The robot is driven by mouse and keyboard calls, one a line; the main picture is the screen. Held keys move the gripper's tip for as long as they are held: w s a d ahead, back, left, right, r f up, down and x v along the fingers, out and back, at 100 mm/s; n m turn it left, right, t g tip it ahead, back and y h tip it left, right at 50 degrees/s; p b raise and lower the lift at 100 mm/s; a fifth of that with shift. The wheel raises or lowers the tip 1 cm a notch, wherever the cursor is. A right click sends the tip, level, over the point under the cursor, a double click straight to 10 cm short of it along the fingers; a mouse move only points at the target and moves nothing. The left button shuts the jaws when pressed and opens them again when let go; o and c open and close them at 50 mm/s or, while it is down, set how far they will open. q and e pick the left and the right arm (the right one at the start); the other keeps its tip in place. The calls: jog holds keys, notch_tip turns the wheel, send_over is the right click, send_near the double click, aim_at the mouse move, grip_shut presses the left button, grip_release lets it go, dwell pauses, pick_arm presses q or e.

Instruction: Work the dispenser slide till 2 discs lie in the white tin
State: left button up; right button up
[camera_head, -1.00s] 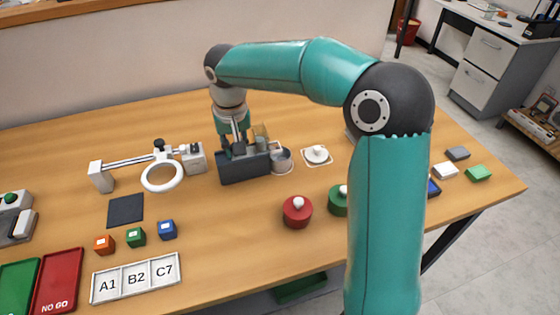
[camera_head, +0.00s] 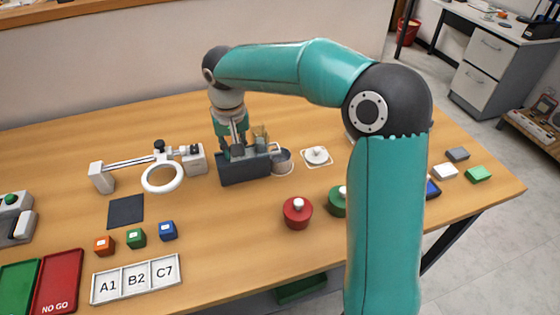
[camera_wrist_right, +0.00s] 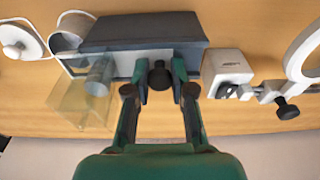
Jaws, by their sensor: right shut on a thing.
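The dispenser (camera_head: 245,172) is a dark grey box on the table with a clear hopper (camera_wrist_right: 85,102) on one side. The hopper also shows behind the box in the head view (camera_head: 261,136). My right gripper (camera_head: 237,150) reaches down behind the box. In the right wrist view, its fingers (camera_wrist_right: 160,78) are shut on the slide's black knob (camera_wrist_right: 160,74). The tin (camera_head: 283,161), pale with a greyish inside, stands at the dispenser's right end. It also shows in the right wrist view (camera_wrist_right: 66,41). I cannot make out any disc inside it. My left gripper is out of view.
A white knobbed lid (camera_head: 316,155) lies right of the tin. A magnifier ring on a stand (camera_head: 162,176) is left of the dispenser. Red (camera_head: 297,213) and green (camera_head: 338,201) knobbed pieces stand in front. My right arm covers part of the table's right side.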

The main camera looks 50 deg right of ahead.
aim_at(222, 161)
jog(key=shift+w+a+f+p, duration=0.2)
jog(key=shift+w+a, duration=0.1)
jog(key=shift+a, duration=0.4)
jog(key=shift+w+a+f+p, duration=0.1)
jog(key=shift+w+a+f, duration=0.15)
jog(key=shift+a, duration=0.4)
jog(key=shift+w+a+r, duration=0.1)
jog(key=shift+a, duration=0.05)
dwell(0.7)
jog(key=o, duration=1)
jog(key=shift+w, duration=0.15)
jog(key=shift+c, duration=0.2)
jog(key=shift+r, duration=0.2)
jog(key=shift+r+p, duration=0.6)
jog(key=shift+p, duration=0.05)
notch_tip(222, 161, up, 6)
jog(key=p, duration=0.4)
jog(key=shift+p, duration=0.4)
jog(key=shift+f, duration=0.1)
